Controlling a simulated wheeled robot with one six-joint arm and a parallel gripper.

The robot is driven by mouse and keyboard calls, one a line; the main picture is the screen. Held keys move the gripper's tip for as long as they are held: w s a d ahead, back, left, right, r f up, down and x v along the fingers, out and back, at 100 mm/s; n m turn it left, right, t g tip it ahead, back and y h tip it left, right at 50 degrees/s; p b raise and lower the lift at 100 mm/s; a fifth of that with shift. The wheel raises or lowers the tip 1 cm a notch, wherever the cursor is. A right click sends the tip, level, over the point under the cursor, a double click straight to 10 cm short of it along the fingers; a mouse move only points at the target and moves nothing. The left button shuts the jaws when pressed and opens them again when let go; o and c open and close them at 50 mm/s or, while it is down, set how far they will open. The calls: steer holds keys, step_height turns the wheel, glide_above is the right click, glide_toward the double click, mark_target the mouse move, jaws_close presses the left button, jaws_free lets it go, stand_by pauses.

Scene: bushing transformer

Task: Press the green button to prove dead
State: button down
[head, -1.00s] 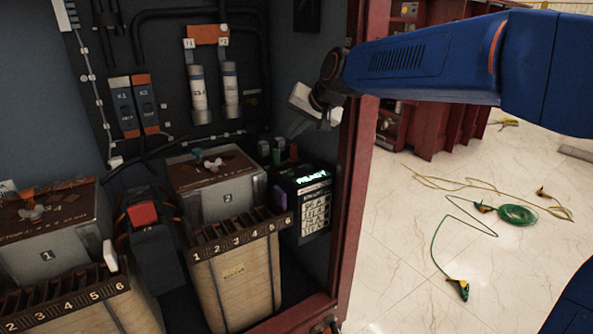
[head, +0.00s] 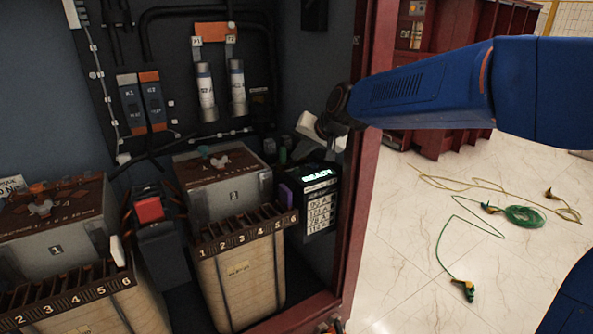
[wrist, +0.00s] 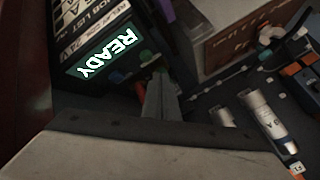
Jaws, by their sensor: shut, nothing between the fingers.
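A black box with a lit green READY display (head: 318,174) stands inside the cabinet at its right side. The READY display (wrist: 105,55) also shows in the wrist view. A small green button-like piece (head: 283,156) stands just left of and behind the box; a green piece (wrist: 147,58) shows near my fingertips in the wrist view, beside a red one. My gripper (head: 300,150) is shut and empty, above the box and close to the green piece. In the wrist view my gripper (wrist: 158,92) points toward it. I cannot tell whether they touch; the fingertips are partly hidden.
The red cabinet post (head: 361,180) stands right of the box, close under my arm. Transformer 2 (head: 222,200) and a numbered slotted bin (head: 240,270) are to the left. White cylinders (head: 205,90) hang on the back panel. Green and yellow cables (head: 522,216) lie on the floor outside.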

steer(key=shift+f, duration=0.7)
steer(key=shift+f, duration=0.2)
stand_by(1.5)
steer(key=shift+f, duration=0.25)
steer(key=shift+f, duration=0.45)
stand_by(1.1)
steer(key=shift+r, duration=0.9)
steer(key=shift+r, duration=0.1)
step_height(320, 180, up, 5)
steer(key=shift+f, duration=0.1)
stand_by(0.4)
